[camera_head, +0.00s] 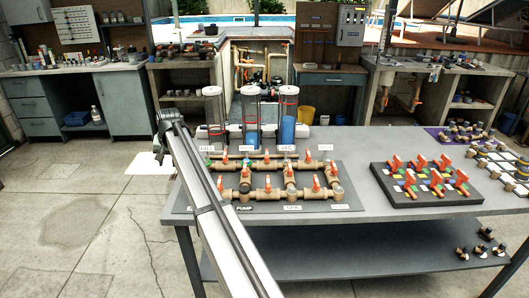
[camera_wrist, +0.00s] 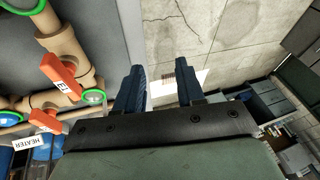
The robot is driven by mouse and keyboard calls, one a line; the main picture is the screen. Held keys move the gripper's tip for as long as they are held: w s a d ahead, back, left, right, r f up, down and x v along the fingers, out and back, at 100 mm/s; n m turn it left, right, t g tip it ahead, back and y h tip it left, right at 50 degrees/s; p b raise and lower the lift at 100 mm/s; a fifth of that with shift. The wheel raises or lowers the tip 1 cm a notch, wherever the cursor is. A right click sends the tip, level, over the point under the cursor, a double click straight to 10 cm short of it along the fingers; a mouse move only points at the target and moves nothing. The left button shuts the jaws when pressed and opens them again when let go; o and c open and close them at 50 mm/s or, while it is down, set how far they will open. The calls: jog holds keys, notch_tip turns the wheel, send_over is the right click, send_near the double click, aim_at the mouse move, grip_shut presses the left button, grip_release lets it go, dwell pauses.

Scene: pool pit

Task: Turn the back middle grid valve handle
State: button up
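The pipe grid (camera_head: 255,195) of brown pipes with orange valve handles lies on a dark board on the grey table. A small orange handle (camera_head: 266,157) stands near the middle of its back row. My gripper (camera_wrist: 160,88) has its two dark fingers apart with nothing between them. In the wrist view, an orange handle (camera_wrist: 62,78) on a brown pipe is left of the fingers, apart from them; I cannot tell which grid handle it is. In the head view my arm runs up past the grid's left side, and the fingers cannot be made out.
Clear cylinders (camera_head: 251,122) stand behind the grid. A black board with several orange-handled valves (camera_head: 422,182) lies to its right. The table strip between the boards is clear. Open concrete floor (camera_head: 90,220) lies to the left.

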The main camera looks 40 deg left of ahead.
jog(key=w+d+r+m+h, duration=0.1)
jog(key=w+d+r, duration=0.25)
jog(key=w, duration=0.55)
jog(key=w+d+r+h, duration=0.15)
jog(key=w+d, duration=0.25)
jog(key=w, duration=0.5)
jog(key=h, duration=0.2)
send_near(267, 153)
jog(key=shift+m, duration=0.3)
notch_tip(267, 153, down, 9)
jog(key=shift+f, duration=0.1)
grip_shut()
